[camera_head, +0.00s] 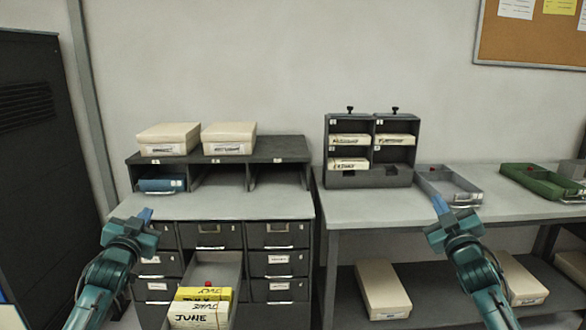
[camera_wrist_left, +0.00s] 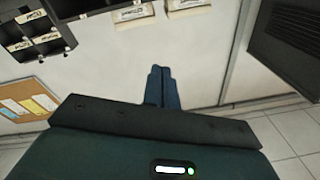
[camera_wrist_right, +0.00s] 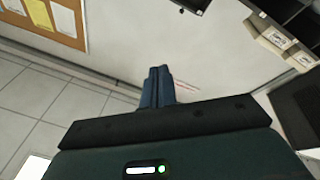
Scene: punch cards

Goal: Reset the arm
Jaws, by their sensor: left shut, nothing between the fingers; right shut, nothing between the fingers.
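My left gripper (camera_head: 146,215) is raised in front of the left cabinet, at its left side, pointing up. Its blue fingers are together and empty in the left wrist view (camera_wrist_left: 161,88). My right gripper (camera_head: 438,204) is raised in front of the right table, pointing up. Its blue fingers are together and empty in the right wrist view (camera_wrist_right: 157,88). Neither gripper seems to touch anything.
The grey cabinet (camera_head: 225,206) has an open drawer (camera_head: 228,268) holding cards marked JUNE (camera_head: 190,315). Two cream boxes (camera_head: 168,132) sit on its shelf. A dark rack (camera_head: 369,178), a grey tray (camera_head: 433,176) and a green tray (camera_head: 540,182) stand on the right table.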

